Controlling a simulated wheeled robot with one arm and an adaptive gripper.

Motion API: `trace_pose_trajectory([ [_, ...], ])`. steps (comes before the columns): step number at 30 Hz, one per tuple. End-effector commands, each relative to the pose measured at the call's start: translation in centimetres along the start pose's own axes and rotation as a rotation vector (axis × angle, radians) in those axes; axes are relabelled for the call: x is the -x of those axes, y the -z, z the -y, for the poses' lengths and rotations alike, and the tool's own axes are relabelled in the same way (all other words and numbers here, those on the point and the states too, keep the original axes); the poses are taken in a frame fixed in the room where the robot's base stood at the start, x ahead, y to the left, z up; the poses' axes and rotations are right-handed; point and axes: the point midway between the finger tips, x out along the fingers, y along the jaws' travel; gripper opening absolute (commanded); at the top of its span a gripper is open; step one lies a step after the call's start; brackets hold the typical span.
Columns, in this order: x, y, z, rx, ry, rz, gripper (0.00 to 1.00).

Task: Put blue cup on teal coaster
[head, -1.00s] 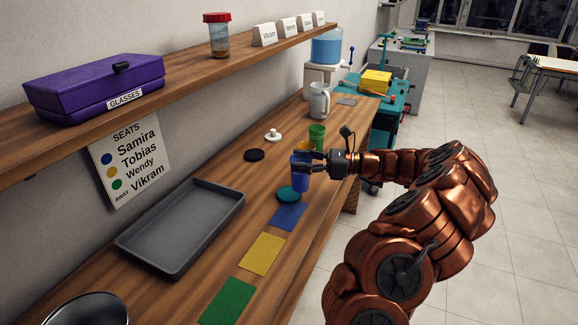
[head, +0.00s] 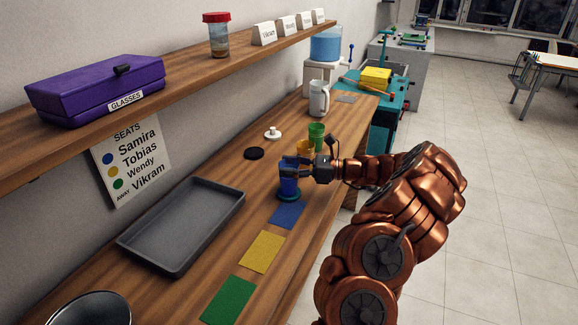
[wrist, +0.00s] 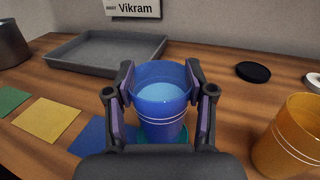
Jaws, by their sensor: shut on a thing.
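The blue cup (head: 289,178) is upright and holds a pale blue liquid, seen in the wrist view (wrist: 160,100). My gripper (head: 296,172) is shut on it, with one finger on each side in the wrist view (wrist: 160,88). The teal coaster (head: 289,196) lies on the counter directly under the cup; its edge also shows below the cup in the wrist view (wrist: 184,136). Most of the coaster is hidden by the cup. I cannot tell whether the cup's base touches it.
Blue (head: 286,215), yellow (head: 262,252) and green (head: 228,299) mats lie in front. A grey tray (head: 183,225) is at left. A yellow cup (wrist: 288,138), green cup (head: 316,133), black disc (head: 254,153) and white-knobbed piece (head: 272,133) stand behind or beside my gripper.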

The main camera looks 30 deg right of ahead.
Motion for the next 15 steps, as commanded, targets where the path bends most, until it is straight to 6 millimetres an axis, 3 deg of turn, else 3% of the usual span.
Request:
trace_pose_trajectory([
  [4, 0.00, 0.28, 0.00, 0.000, 0.000, 0.001, 0.13],
  [5, 0.01, 0.33, 0.00, 0.000, 0.000, 0.000, 0.55],
  [12, 0.01, 0.29, 0.00, 0.000, 0.000, 0.000, 0.79],
  [15, 0.01, 0.28, 0.00, 0.000, 0.000, 0.000, 0.79],
])
